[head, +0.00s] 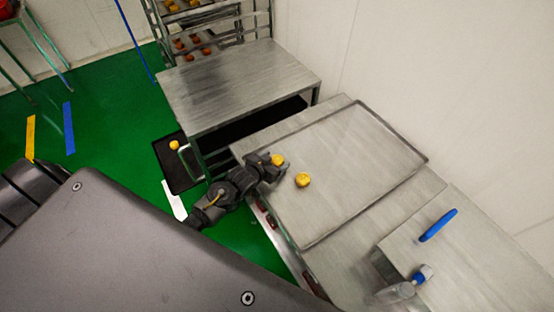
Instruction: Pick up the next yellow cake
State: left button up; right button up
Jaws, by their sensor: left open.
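Two yellow cakes are on the large metal tray (365,165). One yellow cake (278,160) is at the tips of my left gripper (272,163), near the tray's left edge. I cannot tell whether it is between the fingers or just beside them. The other yellow cake (303,180) lies apart, a little to the right and nearer. My left gripper is open; its arm comes in from the left over the tray's edge. My right gripper is not in view.
A metal table (235,75) stands behind the tray, with a rack (205,45) of several cakes beyond. Another yellow cake (174,145) is on a dark tray (170,168) low on the left. A blue-handled object (438,225) lies on the right surface. Most of the metal tray is bare.

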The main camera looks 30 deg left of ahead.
pick_arm(q)
jog(key=c, duration=1.1)
jog(key=shift+o, duration=0.2)
jog(key=shift+w, duration=0.1)
